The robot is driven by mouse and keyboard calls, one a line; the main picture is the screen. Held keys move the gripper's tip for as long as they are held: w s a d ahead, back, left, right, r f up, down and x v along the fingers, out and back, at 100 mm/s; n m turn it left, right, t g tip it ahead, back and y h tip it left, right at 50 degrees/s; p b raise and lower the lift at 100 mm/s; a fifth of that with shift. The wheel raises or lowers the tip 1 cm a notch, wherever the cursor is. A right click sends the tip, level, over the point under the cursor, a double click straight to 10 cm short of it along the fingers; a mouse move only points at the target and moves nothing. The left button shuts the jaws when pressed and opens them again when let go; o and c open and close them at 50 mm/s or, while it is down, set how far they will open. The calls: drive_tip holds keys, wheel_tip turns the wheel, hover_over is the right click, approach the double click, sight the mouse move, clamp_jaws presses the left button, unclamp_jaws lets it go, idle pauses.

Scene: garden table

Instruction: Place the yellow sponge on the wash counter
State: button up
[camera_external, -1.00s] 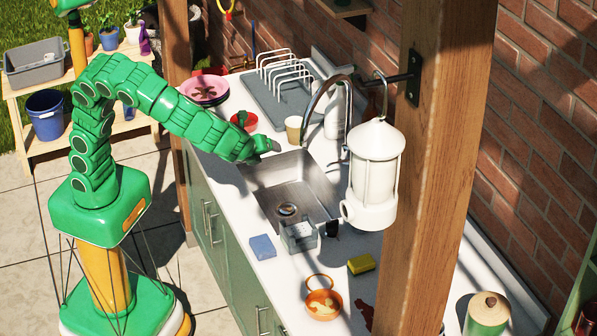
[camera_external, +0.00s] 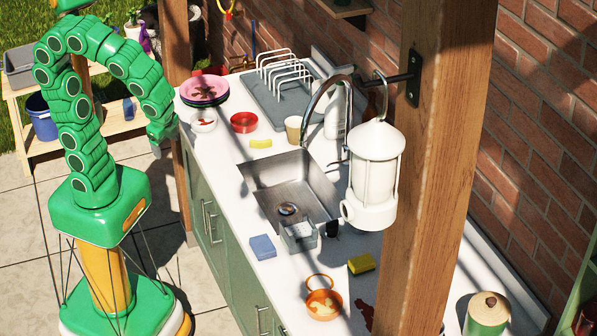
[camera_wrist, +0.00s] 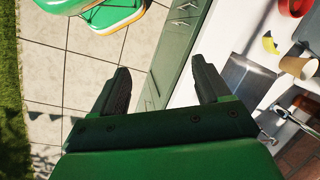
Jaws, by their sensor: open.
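The yellow sponge (camera_external: 361,263) lies on the white wash counter (camera_external: 222,155), on the near side of the sink and right of the orange bowl. A curved yellow piece (camera_external: 260,143) lies on the counter behind the sink; it also shows in the wrist view (camera_wrist: 270,43). My gripper (camera_external: 157,150) hangs off the counter's front edge, left of the plates and bowls. In the wrist view my gripper (camera_wrist: 163,85) has its two fingers wide apart with nothing between them. The paving and cabinet front show beyond them.
The sink (camera_external: 290,185) has a faucet (camera_external: 325,90) behind it. A red bowl (camera_external: 244,122), a white bowl (camera_external: 204,122), a cup (camera_external: 293,130), stacked plates and a dish rack (camera_external: 280,100) stand around. A blue sponge (camera_external: 263,247) lies near the front edge. A lantern (camera_external: 376,170) hangs from the post.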

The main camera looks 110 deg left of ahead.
drive_tip(key=s+d+f+n+h, duration=0.1)
drive_tip(key=s+d+n+h, duration=0.1)
drive_tip(key=s+d, duration=0.5)
drive_tip(key=s, duration=0.3)
drive_tip(key=shift+s+f+n+h, duration=0.2)
drive_tip(key=shift+f+n+h, duration=0.1)
drive_tip(key=shift+h, duration=0.1)
